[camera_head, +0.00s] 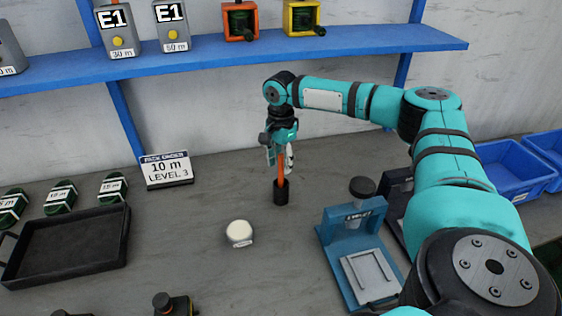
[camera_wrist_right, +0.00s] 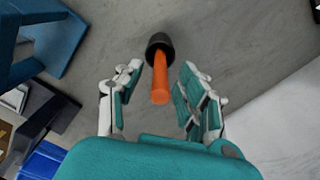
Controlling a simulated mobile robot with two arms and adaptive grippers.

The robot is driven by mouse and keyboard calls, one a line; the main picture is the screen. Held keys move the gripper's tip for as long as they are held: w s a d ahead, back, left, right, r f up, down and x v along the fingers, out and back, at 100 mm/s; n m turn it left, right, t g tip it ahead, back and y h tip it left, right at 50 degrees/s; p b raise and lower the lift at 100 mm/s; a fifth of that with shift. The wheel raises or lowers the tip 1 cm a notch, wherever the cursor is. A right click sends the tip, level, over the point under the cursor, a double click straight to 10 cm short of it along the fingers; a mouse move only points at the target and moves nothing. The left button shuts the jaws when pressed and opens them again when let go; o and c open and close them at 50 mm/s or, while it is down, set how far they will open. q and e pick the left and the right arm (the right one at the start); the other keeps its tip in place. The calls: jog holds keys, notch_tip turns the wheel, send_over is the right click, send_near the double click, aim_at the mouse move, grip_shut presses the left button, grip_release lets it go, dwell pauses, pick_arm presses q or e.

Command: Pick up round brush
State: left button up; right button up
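The round brush (camera_head: 281,190) has an orange handle and a black round end. It stands upright on the grey worktop, black end down, near the middle of the head view. It also shows in the right wrist view (camera_wrist_right: 160,74), between the fingers. My right gripper (camera_head: 280,155) is over the brush from above. Its fingers are open on both sides of the orange handle, with a visible gap on each side. The upper end of the handle is partly hidden by the gripper in the head view. My left gripper is not in view.
A white round object (camera_head: 239,233) lies in front of the brush. A blue press-like device (camera_head: 352,245) stands to the right. A blue shelf (camera_head: 220,54) runs above; blue bins (camera_head: 510,170) sit far right.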

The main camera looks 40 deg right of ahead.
grip_shut()
